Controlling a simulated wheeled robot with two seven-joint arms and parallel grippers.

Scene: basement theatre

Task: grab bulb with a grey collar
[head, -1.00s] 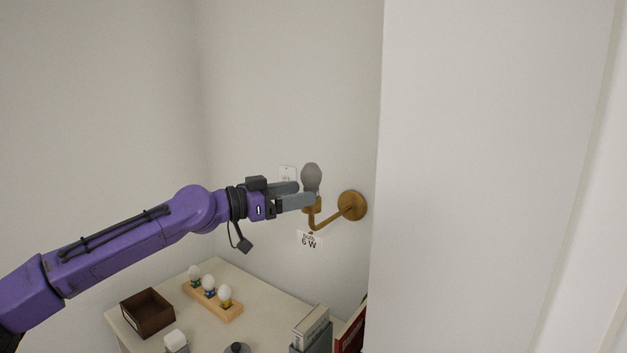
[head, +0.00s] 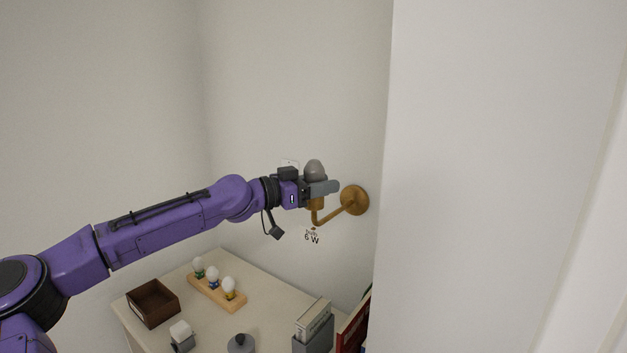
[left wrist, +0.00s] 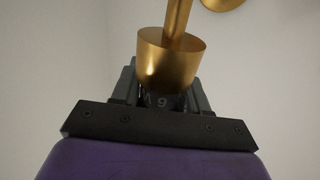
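A grey bulb (head: 315,169) stands upright in the brass socket of a wall lamp (head: 354,200). My left gripper (head: 325,188) is at the bulb's lower part, with its fingers on either side just above the socket. The near finger hides the collar in the head view. In the left wrist view the brass socket (left wrist: 170,62) is in front, and a dark grey collar with a figure (left wrist: 162,101) shows between the fingers. I cannot tell whether the fingers touch it. My right gripper is out of view.
A "6 W" label (head: 312,236) is on the wall below the lamp. On the cabinet below are a wooden rack (head: 232,304) with green-, blue- and yellow-collared bulbs, a brown box (head: 153,303), a white-topped item (head: 181,331) and boxes (head: 313,325). A white wall edge (head: 480,180) stands close right.

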